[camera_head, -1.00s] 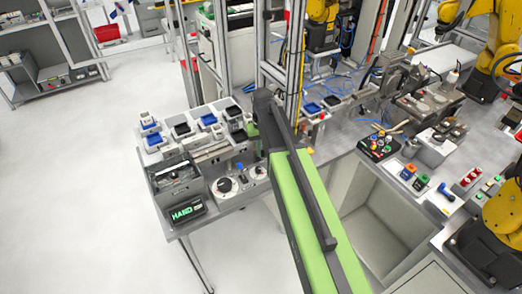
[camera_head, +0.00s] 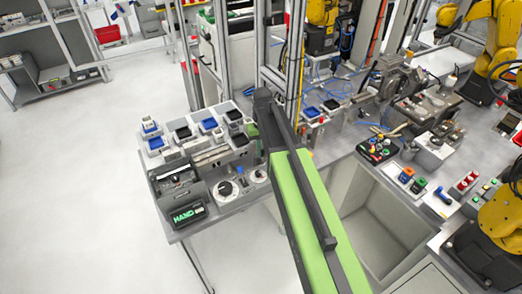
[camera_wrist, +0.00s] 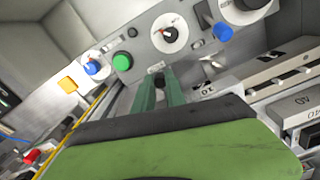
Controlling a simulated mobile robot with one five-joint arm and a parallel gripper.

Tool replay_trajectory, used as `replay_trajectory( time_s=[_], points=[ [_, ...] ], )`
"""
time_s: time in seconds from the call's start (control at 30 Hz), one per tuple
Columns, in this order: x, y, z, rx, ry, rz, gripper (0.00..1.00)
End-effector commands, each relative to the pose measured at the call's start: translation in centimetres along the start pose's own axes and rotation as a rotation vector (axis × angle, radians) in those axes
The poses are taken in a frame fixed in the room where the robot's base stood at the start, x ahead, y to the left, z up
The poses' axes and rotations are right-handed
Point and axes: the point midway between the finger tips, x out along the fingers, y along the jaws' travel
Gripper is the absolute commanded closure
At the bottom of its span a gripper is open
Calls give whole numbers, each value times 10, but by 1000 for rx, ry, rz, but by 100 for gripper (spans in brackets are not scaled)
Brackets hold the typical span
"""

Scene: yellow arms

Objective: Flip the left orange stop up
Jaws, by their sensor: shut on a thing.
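My gripper (camera_wrist: 158,80) shows in the wrist view as two green fingers close together beside a panel with dials. The fingers are shut on a small dark piece between their tips; its shape is mostly hidden. A small orange square piece (camera_wrist: 68,85) lies to the left of the fingers, apart from them. I cannot tell whether it is the left orange stop. In the head view my green arm reaches to the bench, and the fingertips are hidden behind it.
The panel carries a green button (camera_wrist: 122,62), a blue knob (camera_wrist: 92,68), another blue knob (camera_wrist: 222,32) and a white dial (camera_wrist: 169,33). In the head view, a box with a HAND display (camera_head: 188,215) stands at the bench's front left. Open floor lies left.

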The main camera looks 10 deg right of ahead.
Motion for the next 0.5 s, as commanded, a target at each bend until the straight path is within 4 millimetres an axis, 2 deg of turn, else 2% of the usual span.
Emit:
replay_trajectory(
  time_s=[0.03, 0.27, 0.3, 0.43, 0.5],
  points=[
    [-6, 0, 0, 0, 0, 0, 100],
    [-3, 0, -1, 0, 2, 0, 100],
    [-3, 0, -1, 0, 2, 0, 79],
    [-3, 0, -1, 0, 2, 0, 62],
    [-3, 0, -1, 0, 1, 0, 62]
  ],
)
